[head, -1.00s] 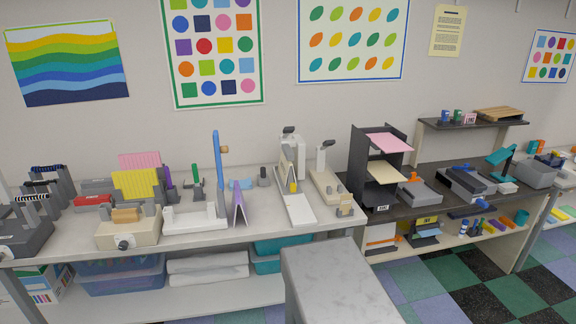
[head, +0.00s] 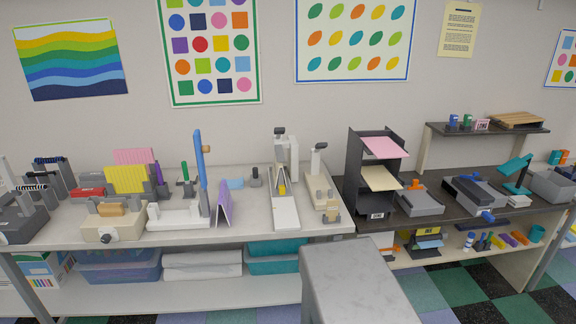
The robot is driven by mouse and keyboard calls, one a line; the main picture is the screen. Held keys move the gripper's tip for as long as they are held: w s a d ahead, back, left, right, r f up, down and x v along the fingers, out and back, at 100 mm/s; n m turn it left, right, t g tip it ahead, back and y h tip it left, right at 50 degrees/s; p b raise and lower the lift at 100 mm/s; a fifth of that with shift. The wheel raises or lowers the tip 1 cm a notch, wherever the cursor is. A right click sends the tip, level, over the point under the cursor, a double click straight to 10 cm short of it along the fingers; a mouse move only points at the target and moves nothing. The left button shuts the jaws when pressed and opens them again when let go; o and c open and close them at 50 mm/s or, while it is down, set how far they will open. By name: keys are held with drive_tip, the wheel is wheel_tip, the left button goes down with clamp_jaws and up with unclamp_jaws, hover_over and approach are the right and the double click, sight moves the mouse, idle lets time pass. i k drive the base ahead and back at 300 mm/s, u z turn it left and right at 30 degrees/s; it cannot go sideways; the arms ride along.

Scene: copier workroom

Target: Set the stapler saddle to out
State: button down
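I cannot tell for sure which device is the stapler with the saddle. One tall white device (head: 292,158) on the left worktop has a peaked, tent-like piece with a yellow part (head: 282,188) at its front and a flat white board (head: 286,213) before it. Beside it on the right stands a long beige device (head: 322,190) with an upright post and dark top. A white-based device (head: 176,216) with a raised blue lever (head: 200,170) stands further left, with a purple folded sheet (head: 224,203) beside it. The saddle's setting is too small to read. My gripper is not in view.
A grey block (head: 356,278) rises in the near foreground before the worktop (head: 250,229). A black tray rack (head: 354,172) stands right of the beige device. Other machines crowd the left end (head: 115,225) and the dark counter on the right (head: 425,218).

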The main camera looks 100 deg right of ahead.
sight(282, 190)
drive_tip(key=k, duration=1.7)
drive_tip(key=z, duration=2.45)
